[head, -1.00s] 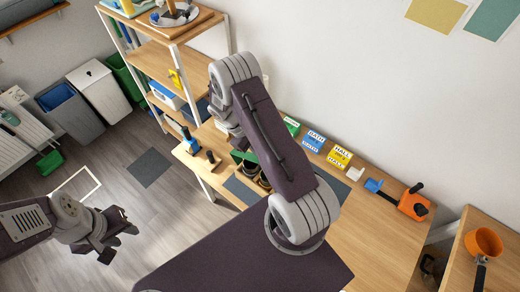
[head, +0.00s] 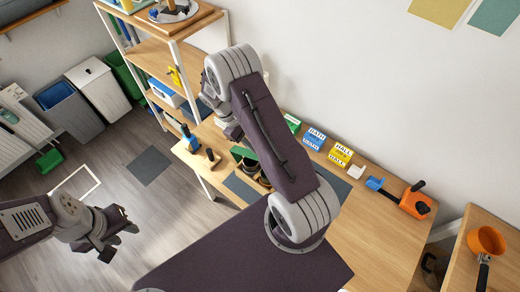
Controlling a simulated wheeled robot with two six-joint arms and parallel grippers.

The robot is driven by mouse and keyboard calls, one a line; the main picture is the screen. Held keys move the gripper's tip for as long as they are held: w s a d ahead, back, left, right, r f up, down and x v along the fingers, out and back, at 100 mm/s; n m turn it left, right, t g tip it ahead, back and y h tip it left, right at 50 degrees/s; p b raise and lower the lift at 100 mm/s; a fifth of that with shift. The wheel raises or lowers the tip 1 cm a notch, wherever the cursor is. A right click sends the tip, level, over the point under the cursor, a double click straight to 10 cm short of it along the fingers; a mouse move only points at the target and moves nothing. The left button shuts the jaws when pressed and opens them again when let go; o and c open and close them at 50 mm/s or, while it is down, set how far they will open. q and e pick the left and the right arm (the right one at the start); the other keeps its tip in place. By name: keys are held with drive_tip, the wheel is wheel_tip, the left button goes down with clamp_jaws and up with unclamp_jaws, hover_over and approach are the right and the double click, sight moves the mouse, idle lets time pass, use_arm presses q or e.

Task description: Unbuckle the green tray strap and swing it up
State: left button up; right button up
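A green piece (head: 243,154), perhaps the tray strap, shows on the wooden workbench beside dark round items. My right arm covers much of that spot, so its buckle and the tray under it cannot be made out. My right gripper (head: 232,131) is at the left side of my raised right arm, above the bench's far left part and near the green piece. It is mostly hidden by the arm, and its fingers are unclear. My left gripper (head: 119,240) is open and empty over the floor at left, well away from the bench.
The workbench (head: 375,235) holds blue, yellow and green label cards (head: 314,139) and an orange tool (head: 415,202). A shelf rack (head: 160,55) stands at its left end. Bins (head: 70,110) stand at far left. A second table with an orange cup (head: 486,240) is at right.

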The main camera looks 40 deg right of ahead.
drive_tip(key=b+v, duration=0.1)
drive_tip(key=v, duration=0.4)
drive_tip(key=shift+w+a+r, duration=0.15)
drive_tip(key=shift+w+r, duration=0.05)
